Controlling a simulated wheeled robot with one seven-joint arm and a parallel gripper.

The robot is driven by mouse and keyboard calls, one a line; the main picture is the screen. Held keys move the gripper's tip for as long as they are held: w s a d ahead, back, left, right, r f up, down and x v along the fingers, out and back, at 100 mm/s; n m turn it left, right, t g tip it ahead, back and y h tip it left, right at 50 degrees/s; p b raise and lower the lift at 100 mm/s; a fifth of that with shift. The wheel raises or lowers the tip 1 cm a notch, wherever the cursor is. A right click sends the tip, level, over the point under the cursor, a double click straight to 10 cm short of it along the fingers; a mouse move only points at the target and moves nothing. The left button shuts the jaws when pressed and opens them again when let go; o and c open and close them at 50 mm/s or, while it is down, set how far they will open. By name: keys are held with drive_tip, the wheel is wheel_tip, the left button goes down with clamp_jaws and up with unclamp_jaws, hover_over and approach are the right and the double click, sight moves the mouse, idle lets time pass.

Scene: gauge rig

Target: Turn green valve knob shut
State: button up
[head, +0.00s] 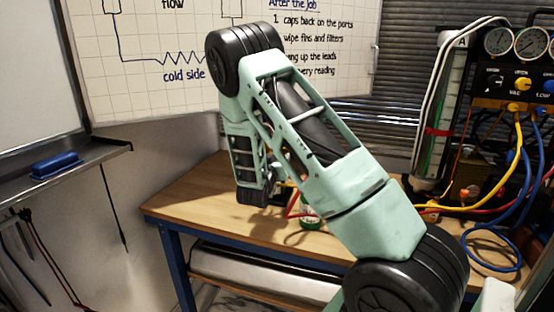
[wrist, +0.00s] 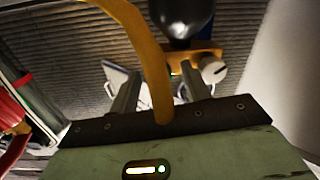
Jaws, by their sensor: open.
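I cannot make out a green valve knob in either view. In the head view the gauge manifold (head: 515,75) at the right edge shows a yellow knob (head: 522,83) and part of a blue knob (head: 547,87). A yellow hose (wrist: 150,50) arches across the view in front of the fingers. Beyond the right finger is an orange-yellow block with a pale round knob (wrist: 213,70). A dark round thing (wrist: 180,15) is above it. My arm hides the gripper in the head view.
A wooden bench (head: 190,205) stands below my arm. A small green-and-white round item (head: 310,217) lies on it. Yellow, red and blue hoses (head: 480,205) loop at the right. A clear tube cylinder (head: 445,110) stands beside the manifold. A whiteboard (head: 150,85) is behind.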

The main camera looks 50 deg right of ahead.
drive_tip(key=c, duration=1)
drive_tip(key=shift+f+m+b, duration=0.1)
drive_tip(key=shift+m+b, duration=0.2)
drive_tip(key=shift+b, duration=0.2)
drive_tip(key=m+b, duration=1.7)
drive_tip(key=b, duration=0.7)
drive_tip(key=shift+m, duration=0.3)
